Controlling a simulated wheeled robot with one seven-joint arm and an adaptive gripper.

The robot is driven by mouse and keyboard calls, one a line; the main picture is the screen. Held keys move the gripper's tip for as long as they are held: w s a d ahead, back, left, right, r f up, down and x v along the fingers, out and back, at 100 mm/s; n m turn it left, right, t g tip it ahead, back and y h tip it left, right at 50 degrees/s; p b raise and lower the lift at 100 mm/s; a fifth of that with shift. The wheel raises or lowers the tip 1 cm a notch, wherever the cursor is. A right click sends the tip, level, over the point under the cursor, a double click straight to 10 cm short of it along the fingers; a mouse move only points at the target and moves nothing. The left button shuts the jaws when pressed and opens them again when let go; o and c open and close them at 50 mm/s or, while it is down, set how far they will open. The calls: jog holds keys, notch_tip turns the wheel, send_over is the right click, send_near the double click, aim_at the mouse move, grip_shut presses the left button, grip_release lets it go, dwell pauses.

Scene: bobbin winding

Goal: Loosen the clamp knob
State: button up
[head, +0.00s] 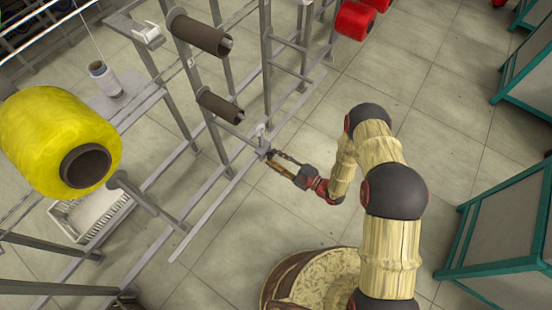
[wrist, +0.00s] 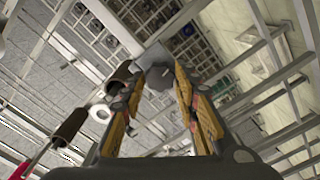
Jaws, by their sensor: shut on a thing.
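The clamp knob (wrist: 158,79) is a small grey piece between my fingertips in the wrist view. In the head view the grey clamp (head: 264,149) sits on the lower rail of the metal frame, with a small upright post above it. My gripper (head: 272,156) reaches it from the right, its fingers pointing left. In the wrist view the gripper (wrist: 160,74) has a finger on each side of the knob and is shut on it. The fingertips hide part of the knob, and its thread cannot be seen.
Two brown tubes (head: 203,36) (head: 221,107) stick out of the frame (head: 266,70) close by. A big yellow bobbin (head: 40,135) hangs at left above a white crate (head: 75,222). Red bobbins (head: 353,20) are at the back. Teal-framed cabinets (head: 505,205) stand at right. Open floor lies between.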

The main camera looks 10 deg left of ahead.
jog(key=n, duration=0.3)
jog(key=shift+n, duration=0.4)
jog(key=n, duration=0.4)
jog(key=shift+n, duration=0.3)
jog(key=n+b, duration=0.1)
jog(key=n, duration=1.5)
jog(key=shift+f, duration=0.15)
jog(key=n+b, duration=0.1)
jog(key=n, duration=0.7)
jog(key=shift+n+b, duration=0.3)
jog(key=shift+n, duration=0.1)
